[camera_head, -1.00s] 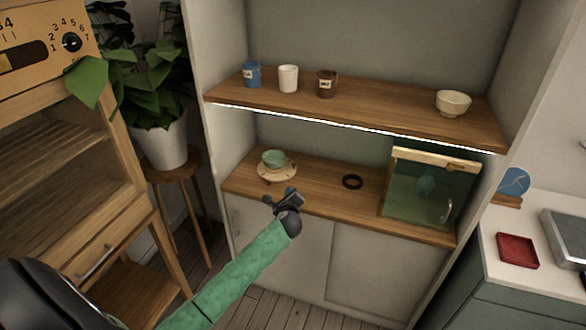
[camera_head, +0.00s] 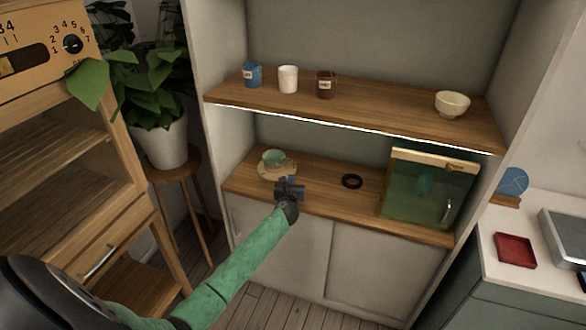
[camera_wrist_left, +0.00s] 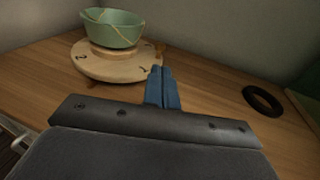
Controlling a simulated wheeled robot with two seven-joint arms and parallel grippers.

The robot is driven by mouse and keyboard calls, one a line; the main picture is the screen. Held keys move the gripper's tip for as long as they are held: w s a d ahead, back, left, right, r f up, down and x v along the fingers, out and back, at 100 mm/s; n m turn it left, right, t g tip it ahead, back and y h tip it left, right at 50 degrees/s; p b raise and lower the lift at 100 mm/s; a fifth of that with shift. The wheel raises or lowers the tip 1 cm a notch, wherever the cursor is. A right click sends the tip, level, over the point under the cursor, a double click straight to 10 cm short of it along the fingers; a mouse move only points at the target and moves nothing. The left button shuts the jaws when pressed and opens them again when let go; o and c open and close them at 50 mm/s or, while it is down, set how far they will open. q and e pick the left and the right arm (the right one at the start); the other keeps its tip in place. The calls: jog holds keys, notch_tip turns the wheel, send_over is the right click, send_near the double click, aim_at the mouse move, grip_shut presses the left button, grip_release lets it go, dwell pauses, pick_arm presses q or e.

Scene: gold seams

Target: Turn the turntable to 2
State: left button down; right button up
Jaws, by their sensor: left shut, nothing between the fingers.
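The turntable (camera_head: 268,172) is a round pale wooden disc on the lower shelf of the cabinet. My left gripper (camera_head: 290,182) is at the shelf's front, just right of the turntable. In the wrist view its blue fingers (camera_wrist_left: 161,88) are shut and empty, their tips close to the disc's right rim; I cannot tell if they touch. My right gripper is not in view.
A black ring (camera_head: 352,181) lies on the lower shelf (camera_head: 320,195) right of my gripper. A green glass-fronted box (camera_head: 428,190) stands further right. The upper shelf (camera_head: 370,112) overhead holds cups and a cream bowl (camera_head: 452,103). Shelf between gripper and ring is clear.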

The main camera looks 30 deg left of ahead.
aim_at(295, 164)
pick_arm(q)
jog(key=shift+p+x, duration=0.5)
jog(key=shift+x, duration=3.5)
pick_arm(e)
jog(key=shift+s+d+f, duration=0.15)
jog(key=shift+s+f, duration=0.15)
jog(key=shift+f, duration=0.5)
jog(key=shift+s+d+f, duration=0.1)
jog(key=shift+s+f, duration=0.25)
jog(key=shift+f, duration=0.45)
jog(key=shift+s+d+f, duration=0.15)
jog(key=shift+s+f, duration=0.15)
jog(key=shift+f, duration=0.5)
pick_arm(q)
jog(key=shift+w, duration=0.1)
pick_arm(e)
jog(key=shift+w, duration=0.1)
